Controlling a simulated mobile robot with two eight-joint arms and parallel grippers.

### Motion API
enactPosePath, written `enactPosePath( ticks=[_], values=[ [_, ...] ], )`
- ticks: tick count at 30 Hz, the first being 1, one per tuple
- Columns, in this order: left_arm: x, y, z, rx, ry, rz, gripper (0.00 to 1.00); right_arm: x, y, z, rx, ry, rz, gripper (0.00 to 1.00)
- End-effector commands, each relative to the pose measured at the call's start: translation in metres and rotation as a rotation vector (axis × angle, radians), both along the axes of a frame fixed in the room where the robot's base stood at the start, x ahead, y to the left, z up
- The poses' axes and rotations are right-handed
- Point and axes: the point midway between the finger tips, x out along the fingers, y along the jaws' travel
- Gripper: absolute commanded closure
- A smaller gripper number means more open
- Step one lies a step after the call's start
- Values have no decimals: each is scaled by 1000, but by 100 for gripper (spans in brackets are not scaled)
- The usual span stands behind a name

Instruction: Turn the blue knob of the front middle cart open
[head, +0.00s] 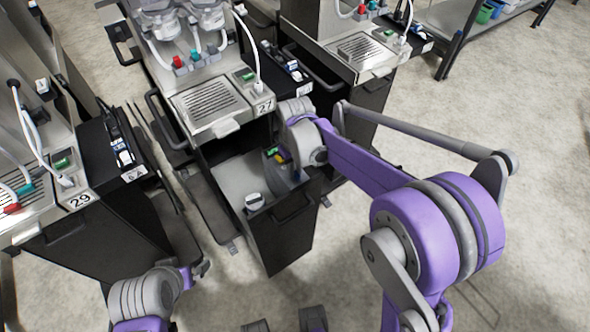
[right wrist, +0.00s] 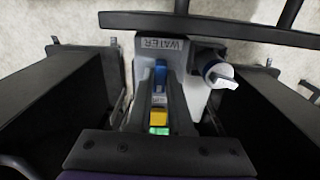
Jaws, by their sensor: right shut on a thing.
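The front middle cart, number 27 (head: 262,106), stands in the middle of the head view with a grey-topped lower section (head: 228,180) pulled out toward me. In the right wrist view, a panel labelled WATER (right wrist: 163,44) carries the blue knob (right wrist: 160,76), with a yellow part (right wrist: 158,117) and a lit green spot (right wrist: 159,131) below it. My right gripper (right wrist: 161,70) is shut around the blue knob, its dark fingers on both sides. In the head view, my right gripper (head: 285,165) reaches into the lower section and hides the knob. My left gripper (head: 200,269) is low on the left, away from the cart.
A white spout-like fitting with a blue ring (right wrist: 217,74) sits right of the knob. Cart 29 (head: 79,200) stands at left and another cart (head: 366,50) at right. A shelf with bins (head: 484,14) is at the back right.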

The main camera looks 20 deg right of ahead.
Motion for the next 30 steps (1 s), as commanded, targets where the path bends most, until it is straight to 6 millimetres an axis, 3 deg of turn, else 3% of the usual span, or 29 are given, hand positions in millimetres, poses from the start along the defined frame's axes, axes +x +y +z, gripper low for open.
enactPosePath(
  ticks=[18, 19, 23, 30],
  values=[
    [0, 0, -1, 0, 0, 0, 0, 0, 0, 0, 0, 1, 42, 100],
    [0, 0, -1, 0, 0, 0, 0, 0, 0, 0, 0, 1, 41, 78],
    [0, 0, -1, 0, 0, 0, 0, 0, 0, 0, 0, 1, 41, 54],
    [0, 0, -1, 0, 0, 0, 0, 0, 0, 0, 0, 0, 40, 51]
  ],
)
